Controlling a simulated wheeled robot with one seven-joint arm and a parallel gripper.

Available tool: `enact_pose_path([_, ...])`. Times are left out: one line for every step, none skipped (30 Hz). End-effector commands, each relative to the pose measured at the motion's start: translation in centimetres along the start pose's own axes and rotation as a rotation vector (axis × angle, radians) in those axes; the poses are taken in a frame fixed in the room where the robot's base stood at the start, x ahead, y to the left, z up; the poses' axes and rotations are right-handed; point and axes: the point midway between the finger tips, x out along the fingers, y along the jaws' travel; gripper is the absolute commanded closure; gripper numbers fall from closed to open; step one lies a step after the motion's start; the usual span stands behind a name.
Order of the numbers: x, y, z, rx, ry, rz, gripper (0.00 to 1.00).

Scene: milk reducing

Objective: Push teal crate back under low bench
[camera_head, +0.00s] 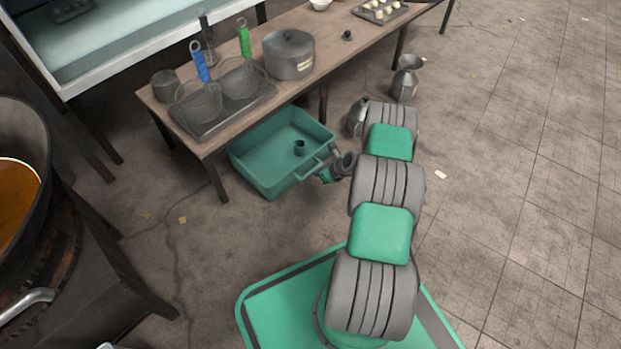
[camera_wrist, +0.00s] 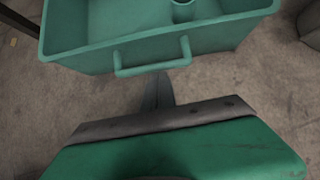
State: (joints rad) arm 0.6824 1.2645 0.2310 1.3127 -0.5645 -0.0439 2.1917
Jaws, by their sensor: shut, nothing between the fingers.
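The teal crate (camera_head: 270,176) sits on the floor, partly under the low bench (camera_head: 205,148), with its front part sticking out. My gripper (camera_head: 326,174) is shut and empty, low in front of the crate's handle. In the wrist view the fingertips (camera_wrist: 159,78) are just below the handle; whether they touch the crate I cannot tell.
The bench top holds a pot (camera_head: 289,58), a tray with strainers (camera_head: 222,105) and several utensils. A metal jug (camera_head: 405,79) stands on the floor right of the bench. A large vat (camera_head: 22,150) is at the left.

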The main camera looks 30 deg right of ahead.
Motion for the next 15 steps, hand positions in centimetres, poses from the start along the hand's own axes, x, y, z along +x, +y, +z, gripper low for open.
enact_pose_path([0.3, 0.0, 0.3, -0.002, -0.001, 0.0, 1.0])
enact_pose_path([0.5, 0.0, 0.5, -0.002, -0.001, 0.0, 1.0])
enact_pose_path([0.6, 0.0, 0.7, -0.002, -0.001, -0.001, 1.0])
enact_pose_path([0.8, 0.0, 0.9, -0.002, -0.002, -0.001, 1.0])
enact_pose_path([0.8, 0.0, 1.1, -0.002, -0.001, -0.001, 1.0])
enact_pose_path([1.0, 0.0, 1.3, -0.002, -0.001, -0.001, 1.0])
enact_pose_path([1.1, 0.0, 1.5, -0.002, -0.001, 0.0, 1.0])
enact_pose_path([1.2, 0.0, 1.6, -0.002, -0.001, 0.0, 1.0])
enact_pose_path([1.4, 0.0, 1.8, -0.002, -0.001, 0.0, 1.0])
enact_pose_path([1.6, 0.0, 2.0, -0.002, -0.001, 0.0, 1.0])
enact_pose_path([1.7, 0.0, 2.1, -0.002, -0.001, 0.0, 1.0])
enact_pose_path([1.9, 0.0, 2.4, -0.001, 0.0, 0.001, 1.0])
enact_pose_path([2.0, 0.1, 2.5, -0.001, 0.0, 0.001, 1.0])
enact_pose_path([2.1, 0.1, 2.7, -0.001, 0.0, 0.002, 1.0])
enact_pose_path([2.3, 0.1, 2.9, -0.002, -0.001, 0.001, 1.0])
